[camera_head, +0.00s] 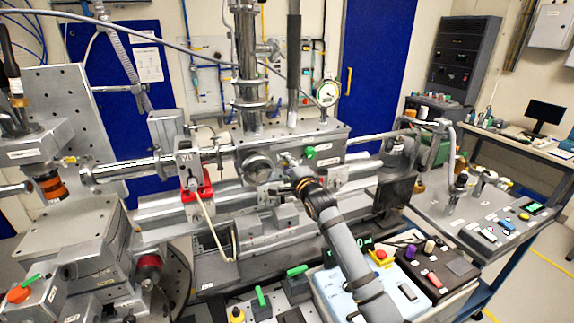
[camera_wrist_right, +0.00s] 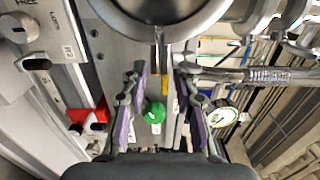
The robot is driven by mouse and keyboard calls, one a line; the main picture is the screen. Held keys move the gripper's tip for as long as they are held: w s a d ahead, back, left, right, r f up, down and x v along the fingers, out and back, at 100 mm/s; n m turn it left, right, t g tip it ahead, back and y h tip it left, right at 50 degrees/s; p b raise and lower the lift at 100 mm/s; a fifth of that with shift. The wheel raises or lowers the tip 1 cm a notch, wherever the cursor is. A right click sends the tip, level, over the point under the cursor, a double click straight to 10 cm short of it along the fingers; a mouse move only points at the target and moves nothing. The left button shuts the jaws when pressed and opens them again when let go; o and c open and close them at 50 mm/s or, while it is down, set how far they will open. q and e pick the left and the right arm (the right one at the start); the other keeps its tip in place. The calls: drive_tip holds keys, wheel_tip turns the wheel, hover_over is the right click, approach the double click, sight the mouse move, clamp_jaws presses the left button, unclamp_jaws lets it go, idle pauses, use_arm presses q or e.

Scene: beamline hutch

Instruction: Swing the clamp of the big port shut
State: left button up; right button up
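A silver chamber (camera_head: 330,135) stands mid-picture in the head view, with a round metal port (camera_head: 258,166) on its near face. My right arm reaches up from the lower right, and its gripper (camera_head: 286,160) is just right of this port. In the right wrist view the gripper (camera_wrist_right: 158,105) is open, with purple-padded fingers apart and nothing held. A large round metal body (camera_wrist_right: 160,10), probably the port, fills the top of that view, with a narrow upright seam below it. A green knob (camera_wrist_right: 154,112) shows between the fingers, behind them. I cannot make out the clamp's position. My left gripper is not in view.
A beam pipe (camera_head: 125,170) runs left from the chamber, past a red bracket (camera_head: 195,190). A gauge (camera_head: 327,93) stands above the chamber, and a pipe (camera_wrist_right: 270,75) is close to the right finger. A cluttered cart (camera_head: 450,215) stands at right.

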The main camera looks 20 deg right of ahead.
drive_tip(key=s, duration=1.2)
drive_tip(key=shift+a, duration=0.35)
